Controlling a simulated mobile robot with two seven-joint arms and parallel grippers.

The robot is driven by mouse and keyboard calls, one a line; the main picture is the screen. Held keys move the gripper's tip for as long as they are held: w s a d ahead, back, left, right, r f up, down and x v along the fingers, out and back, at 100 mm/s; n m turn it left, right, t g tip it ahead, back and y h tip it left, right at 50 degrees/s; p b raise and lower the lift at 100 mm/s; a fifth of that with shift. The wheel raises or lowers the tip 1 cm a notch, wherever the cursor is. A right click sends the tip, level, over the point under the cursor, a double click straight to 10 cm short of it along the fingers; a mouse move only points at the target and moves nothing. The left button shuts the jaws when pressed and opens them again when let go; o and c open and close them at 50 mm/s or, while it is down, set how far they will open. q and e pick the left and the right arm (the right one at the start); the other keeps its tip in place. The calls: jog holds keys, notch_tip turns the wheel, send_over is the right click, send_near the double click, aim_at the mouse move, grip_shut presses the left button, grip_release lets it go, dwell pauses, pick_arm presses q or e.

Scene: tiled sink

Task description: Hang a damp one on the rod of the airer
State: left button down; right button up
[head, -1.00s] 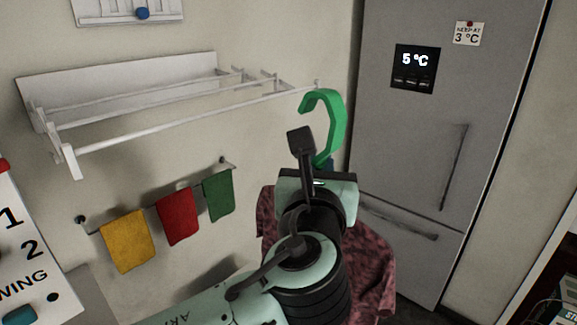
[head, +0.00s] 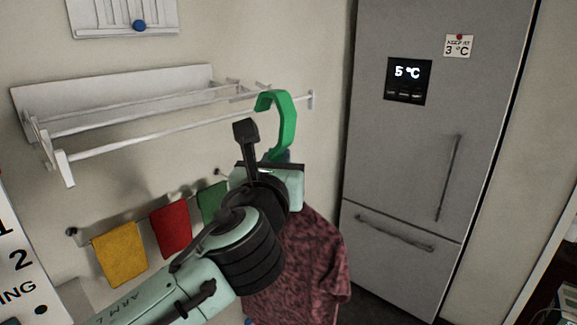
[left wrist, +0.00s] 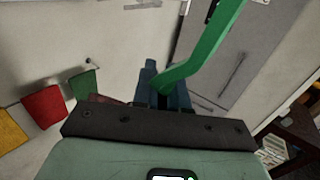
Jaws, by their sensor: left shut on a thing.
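My left gripper (head: 276,158) is shut on the neck of a green hanger (head: 288,122). In the left wrist view, the dark blue fingers (left wrist: 165,95) close around the base of the green hook (left wrist: 205,50). A dark red mottled garment (head: 312,265) hangs below the gripper, partly hidden by my arm. The white airer (head: 65,168) is on the wall at the left. The hook's open side faces left and overlaps the right part of its front rod (head: 165,132) in the picture; I cannot tell whether it is around the rod. My right gripper is not in view.
Below the airer, a wall rail holds a yellow cloth (head: 120,253), a red cloth (head: 171,230) and a green cloth (head: 211,203). A grey fridge (head: 400,180) stands at the right. A white board (head: 18,255) is at the left edge.

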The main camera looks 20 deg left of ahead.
pick_arm(q)
jog(key=w+a+f+b, duration=0.1)
jog(key=w+a+f, duration=0.2)
jog(key=a, duration=0.5)
jog(key=shift+w+b, duration=0.15)
jog(key=shift+b, duration=0.15)
dwell(0.6)
jog(key=c, duration=1.1)
grip_release()
